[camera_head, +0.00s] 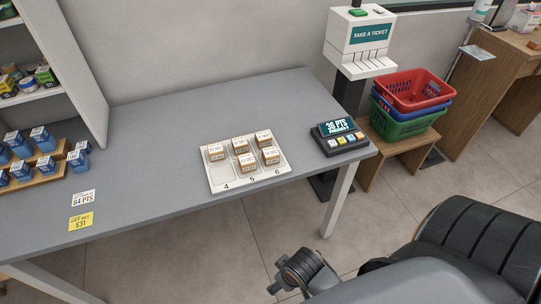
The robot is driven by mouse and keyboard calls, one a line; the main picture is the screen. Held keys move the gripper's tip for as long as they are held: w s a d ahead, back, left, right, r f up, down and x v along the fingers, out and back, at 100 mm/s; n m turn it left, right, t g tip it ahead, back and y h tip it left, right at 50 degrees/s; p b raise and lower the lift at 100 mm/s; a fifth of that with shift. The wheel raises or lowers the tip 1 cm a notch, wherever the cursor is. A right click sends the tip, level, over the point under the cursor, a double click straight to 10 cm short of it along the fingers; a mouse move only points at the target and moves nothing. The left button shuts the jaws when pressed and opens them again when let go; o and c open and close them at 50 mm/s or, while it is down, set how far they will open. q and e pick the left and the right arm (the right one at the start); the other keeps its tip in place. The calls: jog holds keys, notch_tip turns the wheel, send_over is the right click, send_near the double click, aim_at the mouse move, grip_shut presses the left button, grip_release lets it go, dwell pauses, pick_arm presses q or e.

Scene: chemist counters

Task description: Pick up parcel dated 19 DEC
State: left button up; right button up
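Several small brown parcels with white labels stand on a white numbered tray (224,184) on the grey counter. The back row holds a left parcel (216,153), a middle parcel (240,146) and a right parcel (264,139). The front row holds a parcel (248,163) at 5 and a parcel (271,156) at 6; spot 4 is empty. The label dates are too small to read surely. My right gripper (287,278) seems to be the dark part below the counter's front edge, apart from the parcels; its fingers are unclear. My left gripper is out of view.
A keypad display (340,136) stands right of the tray. A ticket machine (360,42) and stacked baskets (415,90) are beyond the counter's right end. Blue boxes (44,138) and price cards (82,221) are at left. The counter (150,150) between is clear.

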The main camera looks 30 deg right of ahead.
notch_tip(320, 180, up, 8)
jog(key=w, duration=0.1)
jog(key=m+t+h, duration=0.1)
jog(key=m, duration=0.4)
send_near(271, 152)
jog(key=x, duration=0.5)
jog(key=shift+d+r+p, duration=0.1)
jog(key=shift+p, duration=0.2)
jog(key=shift+w+f, duration=0.2)
jog(key=shift+f, duration=0.35)
jog(key=shift+t, duration=0.3)
jog(key=shift+p+x, duration=0.5)
jog(key=shift+x, duration=1.65)
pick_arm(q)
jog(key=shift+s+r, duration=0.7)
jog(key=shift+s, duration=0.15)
pick_arm(e)
jog(key=shift+s, duration=0.1)
jog(key=c, duration=1.3)
